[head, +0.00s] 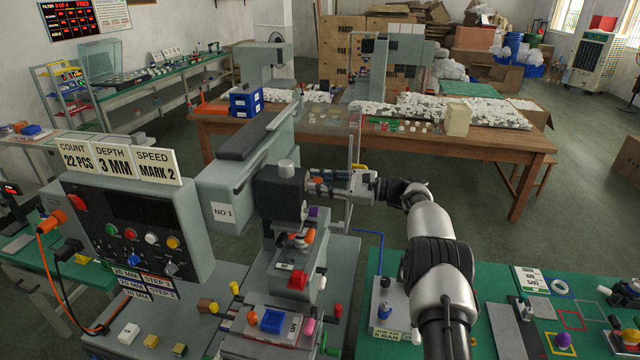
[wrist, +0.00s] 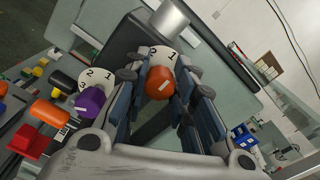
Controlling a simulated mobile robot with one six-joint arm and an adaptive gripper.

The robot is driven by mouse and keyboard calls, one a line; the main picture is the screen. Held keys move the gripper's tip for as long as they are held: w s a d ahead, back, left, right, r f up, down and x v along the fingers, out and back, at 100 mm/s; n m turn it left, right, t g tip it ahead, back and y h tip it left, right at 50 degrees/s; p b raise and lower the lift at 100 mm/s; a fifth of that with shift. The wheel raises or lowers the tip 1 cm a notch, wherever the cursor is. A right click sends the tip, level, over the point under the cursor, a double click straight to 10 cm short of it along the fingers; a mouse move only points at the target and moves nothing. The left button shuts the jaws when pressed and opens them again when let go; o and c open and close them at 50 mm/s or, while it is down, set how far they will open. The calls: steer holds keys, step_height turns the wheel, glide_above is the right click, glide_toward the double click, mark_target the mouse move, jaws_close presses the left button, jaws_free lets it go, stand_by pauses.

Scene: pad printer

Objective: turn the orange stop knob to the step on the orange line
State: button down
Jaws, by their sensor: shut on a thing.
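The orange stop knob (wrist: 159,83) sits between my gripper's fingers (wrist: 163,98) in the wrist view, and they are shut on it. It has a short white mark on its face. Behind it is a white dial (wrist: 162,54) with 2 and 1 showing; the rest is hidden by the knob and fingers. I cannot tell which step the mark points to. In the head view, my gripper (head: 318,181) reaches in from the right to the dark head of the printer (head: 280,195).
A purple knob (wrist: 90,101) with its own numbered dial (wrist: 96,76) is to the left in the wrist view. An orange cylinder (wrist: 48,112) and a red block (wrist: 28,141) are beyond it. The printer's grey arm (head: 240,150) is close by.

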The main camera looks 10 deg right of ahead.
steer(key=n+b, duration=0.4)
steer(key=n, duration=0.1)
steer(key=shift+f+b, duration=0.2)
steer(key=shift+b, duration=0.1)
steer(key=n+b, duration=0.3)
steer(key=n, duration=0.3)
steer(key=shift+n+b, duration=0.3)
steer(key=shift+b, duration=0.05)
steer(key=n+b, duration=0.2)
steer(key=n, duration=0.4)
steer(key=shift+b, duration=0.35)
steer(key=n+b, duration=0.1)
steer(key=n, duration=0.4)
steer(key=shift+n, duration=0.4)
steer(key=c, duration=1.3)
jaws_free()
steer(key=shift+c, duration=0.2)
